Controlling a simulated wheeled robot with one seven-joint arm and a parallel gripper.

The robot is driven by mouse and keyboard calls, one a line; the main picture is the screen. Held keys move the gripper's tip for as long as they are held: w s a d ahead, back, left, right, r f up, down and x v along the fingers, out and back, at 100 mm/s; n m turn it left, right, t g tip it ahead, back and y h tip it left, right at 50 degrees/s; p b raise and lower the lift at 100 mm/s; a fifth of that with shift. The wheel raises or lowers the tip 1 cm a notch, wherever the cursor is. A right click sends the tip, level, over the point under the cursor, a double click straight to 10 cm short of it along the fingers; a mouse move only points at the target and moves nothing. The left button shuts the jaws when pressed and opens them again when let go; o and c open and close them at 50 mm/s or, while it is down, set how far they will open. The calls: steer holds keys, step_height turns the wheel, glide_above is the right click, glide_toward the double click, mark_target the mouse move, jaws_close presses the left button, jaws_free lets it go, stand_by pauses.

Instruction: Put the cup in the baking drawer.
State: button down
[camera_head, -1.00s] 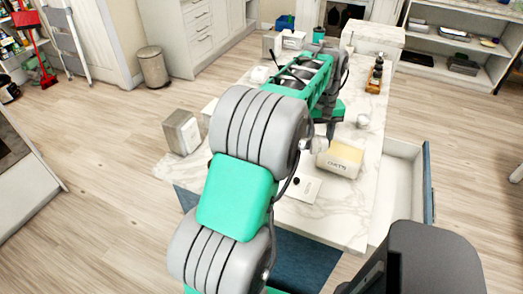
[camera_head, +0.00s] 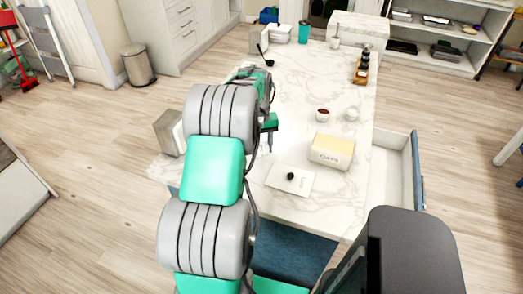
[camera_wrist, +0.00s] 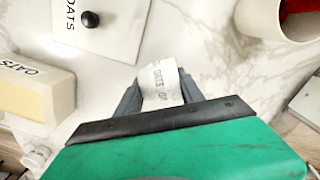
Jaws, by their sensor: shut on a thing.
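My gripper (camera_wrist: 158,92) shows in the wrist view, its fingers closed on the two sides of a small white cup (camera_wrist: 161,78) with grey lettering. The cup is held over the marble counter; the gap beneath it cannot be judged. An open drawer (camera_head: 405,150) with pale walls and a blue front sticks out from the counter's right side. It lies to the right of my arm, apart from it. The visible part of its inside looks empty.
On the marble counter (camera_head: 300,85) are an oats box (camera_head: 332,150), a lid with a black knob (camera_head: 290,180), two small pots (camera_head: 323,114) and dark bottles (camera_head: 362,68). A grey box (camera_head: 168,132) stands at the left edge. The floor right of the drawer is clear.

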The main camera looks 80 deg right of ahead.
steer(key=shift+f, duration=1.35)
steer(key=c, duration=0.7)
jaws_free()
